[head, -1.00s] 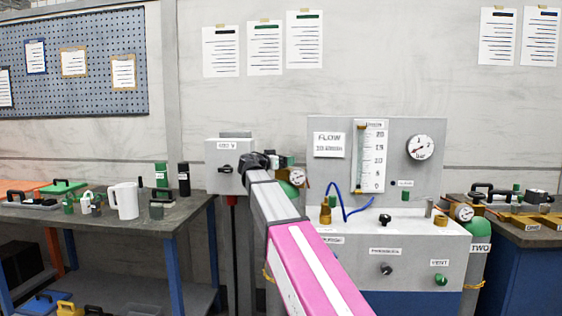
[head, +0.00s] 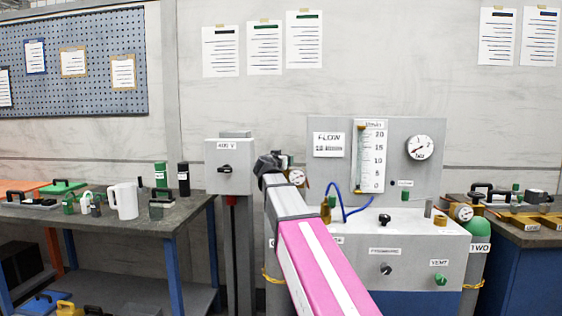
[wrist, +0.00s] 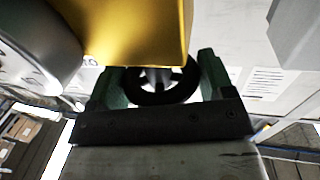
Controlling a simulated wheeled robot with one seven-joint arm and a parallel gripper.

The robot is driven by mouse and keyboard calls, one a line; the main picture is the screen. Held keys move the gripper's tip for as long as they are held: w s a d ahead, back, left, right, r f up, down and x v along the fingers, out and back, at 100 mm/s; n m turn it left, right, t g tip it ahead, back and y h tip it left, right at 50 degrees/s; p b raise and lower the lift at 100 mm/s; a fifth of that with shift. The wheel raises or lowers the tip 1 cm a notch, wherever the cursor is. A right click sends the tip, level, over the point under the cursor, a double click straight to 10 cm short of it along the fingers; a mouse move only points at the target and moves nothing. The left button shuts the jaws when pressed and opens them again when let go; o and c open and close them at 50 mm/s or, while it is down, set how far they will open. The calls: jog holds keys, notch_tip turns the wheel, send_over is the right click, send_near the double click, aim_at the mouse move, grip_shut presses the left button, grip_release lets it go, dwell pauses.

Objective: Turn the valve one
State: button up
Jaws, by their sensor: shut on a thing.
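Valve one's black handwheel (wrist: 160,98) sits between the green fingers of my gripper (wrist: 160,72) in the wrist view. The gripper is shut on the wheel. The brass valve body (wrist: 135,30) fills the top of that view, with a round gauge (wrist: 35,55) at the left. In the head view my gripper (head: 272,163) is at the small gauge (head: 296,177) left of the flow panel. My arm hides the handwheel and most of the cylinder below it there.
A 400 V switch box (head: 229,167) stands just left of my gripper. The flow panel (head: 320,170) with its blue hose (head: 345,212) stands to the right. Cylinder TWO (head: 478,230) is further right. A workbench (head: 100,220) with a white jug (head: 124,200) is at the left.

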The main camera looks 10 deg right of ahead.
jog(key=shift+n+t+y, duration=0.3)
jog(key=shift+y, duration=0.1)
jog(key=o, duration=0.9)
jog(key=shift+s, duration=0.1)
jog(key=v, duration=1)
jog(key=shift+s+a, duration=0.2)
jog(key=shift+s, duration=0.1)
